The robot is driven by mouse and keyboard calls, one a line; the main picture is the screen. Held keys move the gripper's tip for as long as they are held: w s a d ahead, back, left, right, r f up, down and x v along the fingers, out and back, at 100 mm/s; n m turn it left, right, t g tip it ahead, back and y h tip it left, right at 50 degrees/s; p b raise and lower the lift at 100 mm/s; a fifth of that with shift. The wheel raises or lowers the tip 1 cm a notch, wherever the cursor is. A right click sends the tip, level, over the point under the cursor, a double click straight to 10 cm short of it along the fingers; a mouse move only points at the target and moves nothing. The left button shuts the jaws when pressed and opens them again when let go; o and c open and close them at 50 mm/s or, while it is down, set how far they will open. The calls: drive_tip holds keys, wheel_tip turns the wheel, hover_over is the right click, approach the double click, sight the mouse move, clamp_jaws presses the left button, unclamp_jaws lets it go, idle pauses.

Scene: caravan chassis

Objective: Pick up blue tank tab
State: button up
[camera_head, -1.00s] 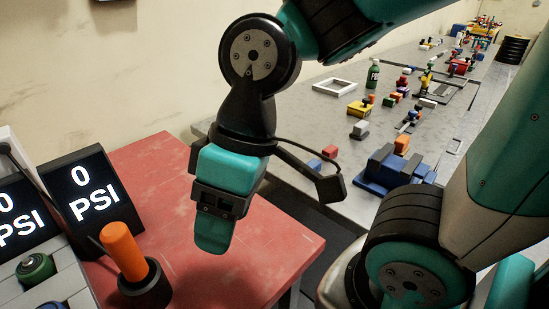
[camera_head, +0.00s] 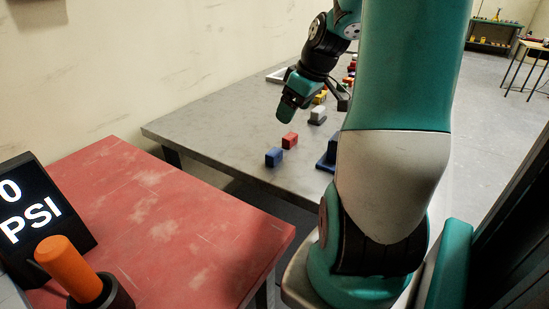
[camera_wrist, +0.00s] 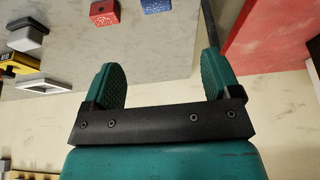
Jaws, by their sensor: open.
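A small blue block (camera_head: 274,157), which looks like the blue tank tab, sits near the near edge of the grey table, in front of a red block (camera_head: 289,140). In the wrist view the blue block (camera_wrist: 158,5) is cut off by the top edge, with the red block (camera_wrist: 104,12) to its left. My gripper (camera_head: 284,112) is above the grey table, beyond the two blocks and apart from them. In the wrist view my gripper (camera_wrist: 162,68) has its two green fingers spread, with nothing between them.
A grey block (camera_head: 317,114) and a yellow part (camera_head: 320,98) stand farther back. A larger blue part (camera_head: 327,158) is partly hidden by my arm. A red table (camera_head: 150,205) stands nearer, with an orange handle (camera_head: 68,268) and a PSI display (camera_head: 32,212). A gap separates the tables.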

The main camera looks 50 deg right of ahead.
approach(274, 151)
drive_tip(key=x, duration=0.4)
drive_tip(key=shift+w+a+f, duration=0.1)
drive_tip(key=shift+a+f, duration=0.2)
drive_tip(key=shift+a, duration=0.1)
drive_tip(key=shift+d+p+x, duration=0.15)
drive_tip(key=shift+x, duration=1.2)
drive_tip(key=shift+d+p+x, duration=0.15)
drive_tip(key=shift+d+x, duration=0.05)
drive_tip(key=shift+x, duration=1.2)
drive_tip(key=shift+c, duration=0.2)
drive_tip(key=c, duration=1)
